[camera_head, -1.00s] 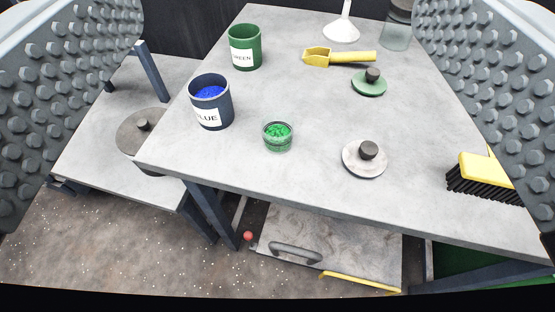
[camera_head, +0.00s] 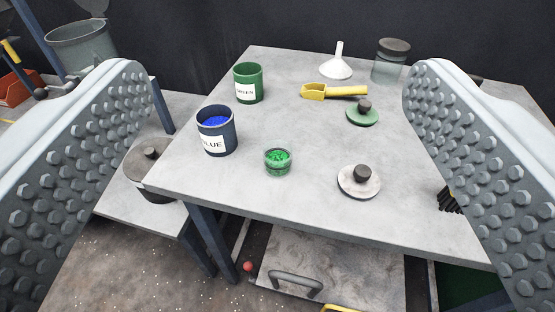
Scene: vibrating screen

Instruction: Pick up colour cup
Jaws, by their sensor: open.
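A dark blue cup (camera_head: 216,135) labelled BLUE, holding blue granules, stands upright near the left edge of the grey table. A green cup (camera_head: 248,84) labelled GREEN stands upright behind it; its contents are not visible. A small clear glass dish (camera_head: 278,162) of green granules sits near the table's front edge, right of the blue cup. My gripper (camera_head: 280,85) is open and empty. Its studded fingers show at the left and right sides of the view. The cups and dish appear between the fingers, apart from them.
Behind are a yellow scoop (camera_head: 333,91), white funnel (camera_head: 336,66) and glass jar (camera_head: 390,64). A green lid (camera_head: 362,113) and pale lid (camera_head: 359,181) lie right of the dish. A black-bristled brush (camera_head: 448,200) is partly hidden by the right finger. The table (camera_head: 310,125) is clear in the middle.

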